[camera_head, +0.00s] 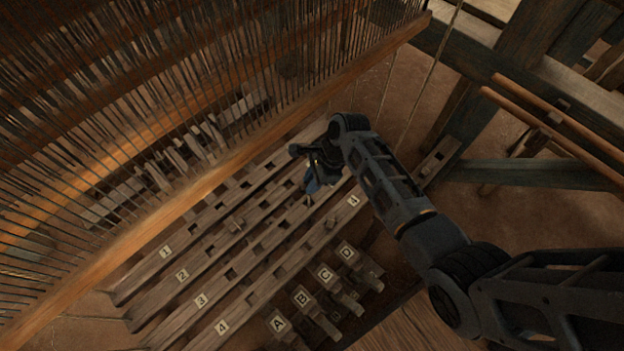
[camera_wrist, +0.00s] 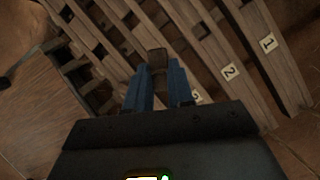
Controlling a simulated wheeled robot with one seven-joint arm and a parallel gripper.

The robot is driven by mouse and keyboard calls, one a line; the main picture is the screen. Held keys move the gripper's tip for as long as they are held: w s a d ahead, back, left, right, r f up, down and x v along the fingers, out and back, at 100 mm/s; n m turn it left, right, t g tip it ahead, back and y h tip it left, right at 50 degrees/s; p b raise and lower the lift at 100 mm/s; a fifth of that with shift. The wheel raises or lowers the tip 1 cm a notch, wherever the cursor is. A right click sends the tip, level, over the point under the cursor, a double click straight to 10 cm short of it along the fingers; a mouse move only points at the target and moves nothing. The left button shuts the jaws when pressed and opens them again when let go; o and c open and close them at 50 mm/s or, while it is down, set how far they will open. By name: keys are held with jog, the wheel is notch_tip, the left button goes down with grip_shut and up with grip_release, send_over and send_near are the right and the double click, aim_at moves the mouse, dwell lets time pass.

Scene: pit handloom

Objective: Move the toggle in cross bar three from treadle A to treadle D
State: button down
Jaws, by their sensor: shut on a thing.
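Cross bar three (camera_head: 215,287) is a slotted wooden bar between bars two and four. My gripper (camera_head: 311,186) is over its right part, with blue fingers pointing down. The fingers also show in the wrist view (camera_wrist: 164,88), shut on the wooden toggle (camera_wrist: 157,60), whose brown end sticks out between them. The toggle's lower end (camera_head: 308,201) shows just under the fingers in the head view, at a slot near the bar's right end. I cannot tell whether it is in the slot or just above it. Treadle A (camera_head: 278,322) and treadle D (camera_head: 348,253) are the outer of the labelled treadles at lower right.
Bars one (camera_head: 165,251), two (camera_head: 182,275) and four (camera_head: 222,327) run parallel alongside. Small pegs stand in bar two (camera_head: 238,225) and bar four (camera_head: 331,222). A long wooden beam (camera_head: 235,145) with rows of thin cords hangs across the upper left.

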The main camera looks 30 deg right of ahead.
jog(key=shift+f+b, duration=2.35)
jog(key=shift+f, duration=0.05)
jog(key=shift+f+b, duration=1.15)
jog(key=shift+f, duration=1)
jog(key=c, duration=0.9)
grip_release()
jog(key=p+v, duration=0.3)
jog(key=v, duration=0.4)
jog(key=shift+r, duration=0.35)
